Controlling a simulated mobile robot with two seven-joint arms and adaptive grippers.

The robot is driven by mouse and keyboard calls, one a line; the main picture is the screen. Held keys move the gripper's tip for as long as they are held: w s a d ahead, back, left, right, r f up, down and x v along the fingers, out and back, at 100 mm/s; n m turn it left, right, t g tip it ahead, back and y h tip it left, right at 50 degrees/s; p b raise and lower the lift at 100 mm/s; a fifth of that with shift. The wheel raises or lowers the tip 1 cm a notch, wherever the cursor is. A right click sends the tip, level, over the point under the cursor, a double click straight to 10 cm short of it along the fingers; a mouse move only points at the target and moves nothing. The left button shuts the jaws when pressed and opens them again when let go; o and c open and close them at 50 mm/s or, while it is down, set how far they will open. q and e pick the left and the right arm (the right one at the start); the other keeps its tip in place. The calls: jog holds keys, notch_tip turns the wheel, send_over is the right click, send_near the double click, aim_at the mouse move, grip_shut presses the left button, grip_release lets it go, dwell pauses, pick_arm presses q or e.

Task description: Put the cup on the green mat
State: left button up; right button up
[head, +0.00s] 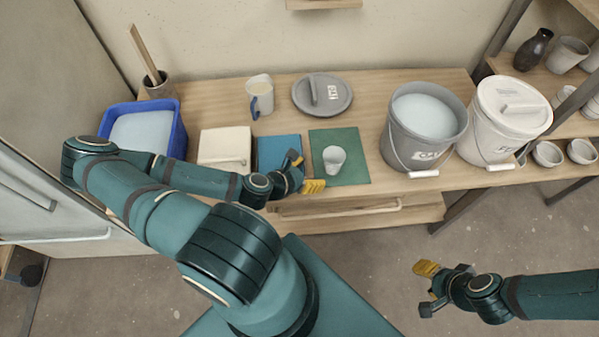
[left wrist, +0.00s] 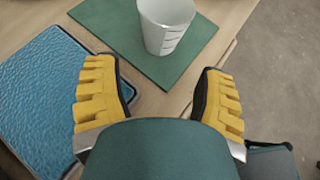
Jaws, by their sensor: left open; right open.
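The pale grey cup (head: 334,158) stands upright on the green mat (head: 352,142), a little left of the mat's middle in the head view. In the left wrist view the cup (left wrist: 166,25) rests on the green mat (left wrist: 108,20), beyond my fingertips. My left gripper (head: 304,172) is open and empty beside the mat's left edge, apart from the cup. Its yellow fingers (left wrist: 160,95) are spread wide in the left wrist view. My right gripper (head: 428,286) is open and empty over the floor, in front of the bench.
A grey bucket (head: 398,148) and a white bucket (head: 483,140) stand to the right. Behind are a mug (head: 261,90) and a grey lid (head: 335,103). A blue tub (head: 174,138) stands at left.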

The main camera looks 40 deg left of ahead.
pick_arm(q)
jog(key=p+v, duration=0.1)
jog(key=v, duration=0.2)
jog(key=shift+r+p, duration=0.2)
jog(key=shift+p, duration=0.1)
jog(key=shift+s+r+p, duration=0.25)
jog(key=shift+s+p, duration=0.35)
jog(key=shift+s, duration=0.1)
jog(key=d+f+m+g+h, duration=0.3)
jog(key=d+m+g+h, duration=0.45)
jog(key=d+m, duration=1.1)
jog(key=shift+w+d+r+m+g+y, duration=0.35)
jog(key=shift+w+r+m+g+y, duration=0.35)
jog(key=shift+m, duration=1.7)
jog(key=shift+w+d+r+m+g+y, duration=0.35)
jog(key=shift+m+y, duration=0.6)
jog(key=shift+m, duration=1.5)
jog(key=shift+w+d+r+m+g+y, duration=0.4)
jog(key=shift+r+m+y, duration=0.35)
jog(key=shift+m, duration=1.65)
